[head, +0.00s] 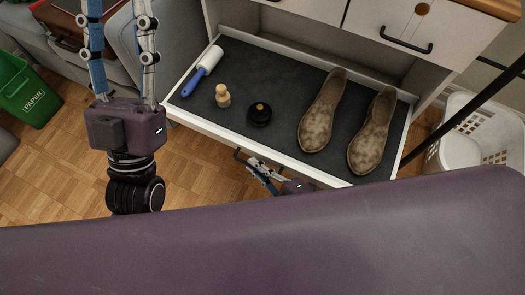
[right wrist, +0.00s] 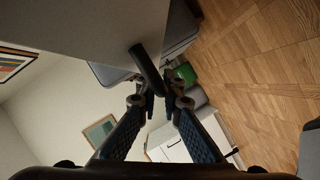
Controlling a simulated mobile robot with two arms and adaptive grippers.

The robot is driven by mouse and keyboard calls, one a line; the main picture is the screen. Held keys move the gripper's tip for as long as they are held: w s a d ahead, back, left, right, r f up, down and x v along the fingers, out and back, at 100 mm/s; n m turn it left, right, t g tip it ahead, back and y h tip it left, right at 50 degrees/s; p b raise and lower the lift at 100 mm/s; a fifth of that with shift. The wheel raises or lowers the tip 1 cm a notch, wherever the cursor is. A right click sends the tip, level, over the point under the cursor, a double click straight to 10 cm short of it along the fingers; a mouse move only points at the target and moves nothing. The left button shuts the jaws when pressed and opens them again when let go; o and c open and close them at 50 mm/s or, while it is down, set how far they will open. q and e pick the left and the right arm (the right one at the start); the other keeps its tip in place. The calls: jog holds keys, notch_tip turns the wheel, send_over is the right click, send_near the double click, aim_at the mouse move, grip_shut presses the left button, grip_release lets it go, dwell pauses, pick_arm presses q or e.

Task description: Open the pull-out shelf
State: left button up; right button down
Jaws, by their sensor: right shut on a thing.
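The pull-out shelf (head: 284,85) is a white-framed tray with a dark liner. It stands well out from the white cabinet in the head view. Its dark bar handle (head: 238,154) is at the front edge, and it also shows in the right wrist view (right wrist: 146,68). My right gripper (head: 258,170) is at this handle, partly hidden by my purple body; the wrist view shows its fingers (right wrist: 160,97) closed together at the bar. My left gripper (head: 119,20) is at the upper left, its fingers apart and empty, left of the shelf.
On the shelf lie a blue-handled lint roller (head: 203,70), a wooden knob-shaped item (head: 222,95), a black round tin (head: 259,114) and brown shoes (head: 323,110). A white basket (head: 465,140) stands right, a green paper bin (head: 27,92) left. Wood floor is clear at left.

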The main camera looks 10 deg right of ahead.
pick_arm(q)
jog(key=shift+w+d+f+g, duration=0.1)
jog(key=shift+w+f+g, duration=0.3)
jog(key=shift+w, duration=0.1)
pick_arm(e)
jog(key=shift+s+a, duration=0.35)
jog(key=shift+s, duration=0.2)
jog(key=c, duration=2.4)
grip_release()
jog(key=v, duration=1.2)
